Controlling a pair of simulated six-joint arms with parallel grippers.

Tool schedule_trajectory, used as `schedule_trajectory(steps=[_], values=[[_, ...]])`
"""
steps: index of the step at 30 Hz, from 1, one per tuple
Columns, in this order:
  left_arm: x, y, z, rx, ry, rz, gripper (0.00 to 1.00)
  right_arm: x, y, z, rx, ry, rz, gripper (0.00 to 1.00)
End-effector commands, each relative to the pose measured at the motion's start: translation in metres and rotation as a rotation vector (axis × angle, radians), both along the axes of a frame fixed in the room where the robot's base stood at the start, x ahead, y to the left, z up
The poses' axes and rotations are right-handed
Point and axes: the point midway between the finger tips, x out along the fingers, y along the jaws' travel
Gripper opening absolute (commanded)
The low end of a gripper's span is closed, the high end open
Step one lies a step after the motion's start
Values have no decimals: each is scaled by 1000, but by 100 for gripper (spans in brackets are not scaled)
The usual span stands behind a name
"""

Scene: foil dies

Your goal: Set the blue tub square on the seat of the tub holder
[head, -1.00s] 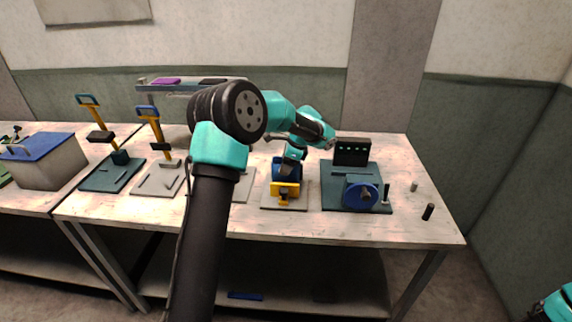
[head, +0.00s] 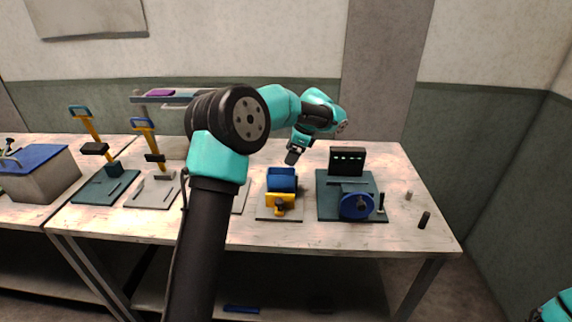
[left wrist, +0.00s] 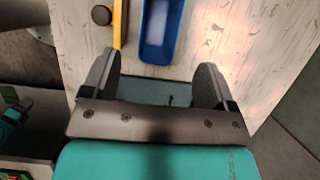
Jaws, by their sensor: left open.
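The blue tub (head: 282,182) sits at the yellow tub holder (head: 280,199), on a pale base plate near the table's middle. It looks upright and roughly in line with the holder; its underside is hidden, so I cannot tell how fully it is seated. My left gripper (head: 293,154) is above and behind the tub, apart from it. In the left wrist view the gripper (left wrist: 160,62) is open and empty. The tub (left wrist: 150,55) shows beyond the fingers, beside a yellow part of the holder (left wrist: 118,25). My right gripper is not in view.
Right of the holder is a dark green plate (head: 326,205) with a blue wheel (head: 356,206) and an upright black panel (head: 347,161). Small pegs (head: 424,220) stand at the right. My left arm hides part of the table.

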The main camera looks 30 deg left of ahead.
Motion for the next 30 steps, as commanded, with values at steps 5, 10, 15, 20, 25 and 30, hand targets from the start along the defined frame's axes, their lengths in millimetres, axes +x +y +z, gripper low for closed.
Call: schedule_trajectory(steps=[5, 10, 15, 20, 25, 30], values=[[4, -8, 20, -1, 0, -1, 80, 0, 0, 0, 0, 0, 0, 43], [4, -10, 25, -1, 2, -1, 80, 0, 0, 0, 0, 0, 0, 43], [4, -10, 25, -1, 2, -1, 80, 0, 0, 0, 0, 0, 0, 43], [4, -10, 25, -1, 2, -1, 80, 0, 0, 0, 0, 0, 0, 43], [4, -10, 25, -1, 2, -1, 80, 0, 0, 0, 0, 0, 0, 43], [4, -12, 24, -7, -4, 1, 80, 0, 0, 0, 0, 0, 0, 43]])
